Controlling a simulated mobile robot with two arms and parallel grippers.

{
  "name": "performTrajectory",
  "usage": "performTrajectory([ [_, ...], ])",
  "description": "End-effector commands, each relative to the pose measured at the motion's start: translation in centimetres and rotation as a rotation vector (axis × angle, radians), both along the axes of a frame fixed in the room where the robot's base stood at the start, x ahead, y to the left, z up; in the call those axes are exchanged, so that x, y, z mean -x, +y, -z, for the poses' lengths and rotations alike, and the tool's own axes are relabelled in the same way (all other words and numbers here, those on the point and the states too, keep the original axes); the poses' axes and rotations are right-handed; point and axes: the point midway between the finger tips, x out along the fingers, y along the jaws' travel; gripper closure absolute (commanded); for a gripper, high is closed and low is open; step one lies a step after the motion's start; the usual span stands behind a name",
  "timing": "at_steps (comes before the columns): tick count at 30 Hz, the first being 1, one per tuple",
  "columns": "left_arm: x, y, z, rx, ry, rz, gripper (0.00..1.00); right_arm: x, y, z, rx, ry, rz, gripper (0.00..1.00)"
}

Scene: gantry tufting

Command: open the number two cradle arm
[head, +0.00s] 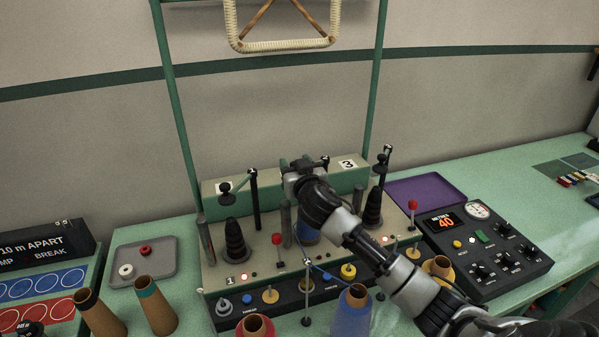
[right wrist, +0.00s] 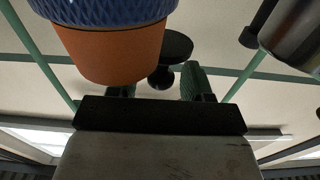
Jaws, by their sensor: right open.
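The middle station of the green winding machine (head: 223,270), between the stations marked 1 and 3, is mostly hidden behind my right gripper (head: 300,168). The top of a black post (head: 325,161) shows just right of it, likely part of the number two cradle arm. In the right wrist view, a black disc with a round knob (right wrist: 176,48) shows between the fingertips of my open right gripper (right wrist: 158,82). I cannot tell whether they touch. An orange cone with blue yarn (right wrist: 110,48) fills the upper left, close to the left finger. My left gripper is out of view.
Station 1's black cradle arm (head: 254,192) stands left and station 3's (head: 386,155) stands right, each near a black cone holder. Red-knobbed levers (head: 277,240) rise in front. A control box (head: 480,245) reading 40 and a purple tray (head: 425,193) are at right.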

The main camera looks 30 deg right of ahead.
Motion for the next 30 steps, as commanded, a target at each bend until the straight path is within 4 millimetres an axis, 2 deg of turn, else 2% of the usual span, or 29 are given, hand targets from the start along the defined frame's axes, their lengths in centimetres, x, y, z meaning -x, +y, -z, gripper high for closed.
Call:
performTrajectory([
  [16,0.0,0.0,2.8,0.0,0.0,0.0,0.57,8.9,2.2,0.3,-0.001,0.0,-0.001,0.5],
  [21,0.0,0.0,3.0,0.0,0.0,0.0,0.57,10.1,2.4,0.1,0.0,0.0,0.0,0.5],
  [29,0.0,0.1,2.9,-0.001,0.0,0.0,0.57,10.2,2.4,0.0,0.0,0.0,0.001,0.5],
  [30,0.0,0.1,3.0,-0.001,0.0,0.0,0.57,10.2,2.4,0.0,0.001,0.0,0.0,0.55],
])
